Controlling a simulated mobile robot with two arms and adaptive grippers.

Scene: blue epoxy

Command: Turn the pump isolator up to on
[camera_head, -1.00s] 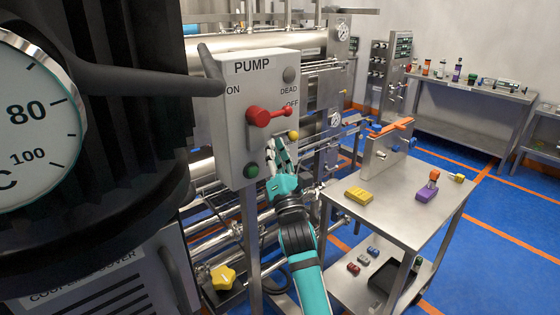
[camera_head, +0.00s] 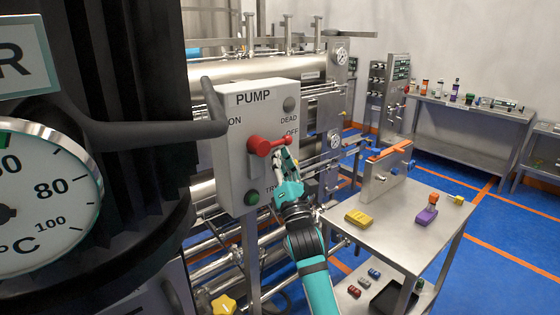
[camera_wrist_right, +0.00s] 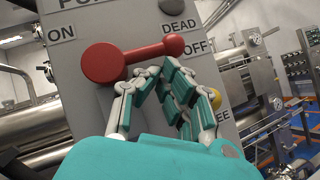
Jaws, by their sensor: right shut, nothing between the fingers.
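The grey pump isolator box (camera_head: 229,175) carries a red rotary handle (camera_head: 259,145). Its lever points right, towards the OFF label, and ON is printed at the upper left. My right gripper (camera_head: 282,158) is just below the lever, fingers pointing up. The wrist view shows the red handle (camera_wrist_right: 104,62) above the fingertips (camera_wrist_right: 158,76). The fingers come together at the tips with nothing between them. Whether they touch the lever's underside I cannot tell. A yellow button (camera_wrist_right: 215,98) is partly hidden behind the fingers. My left gripper is not in view.
A green button (camera_head: 252,198) sits low on the box. A dark drum with a dial gauge (camera_head: 45,190) fills the left, and its black bar crosses in front of the box. A steel table (camera_head: 395,225) with small blocks stands at the right.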

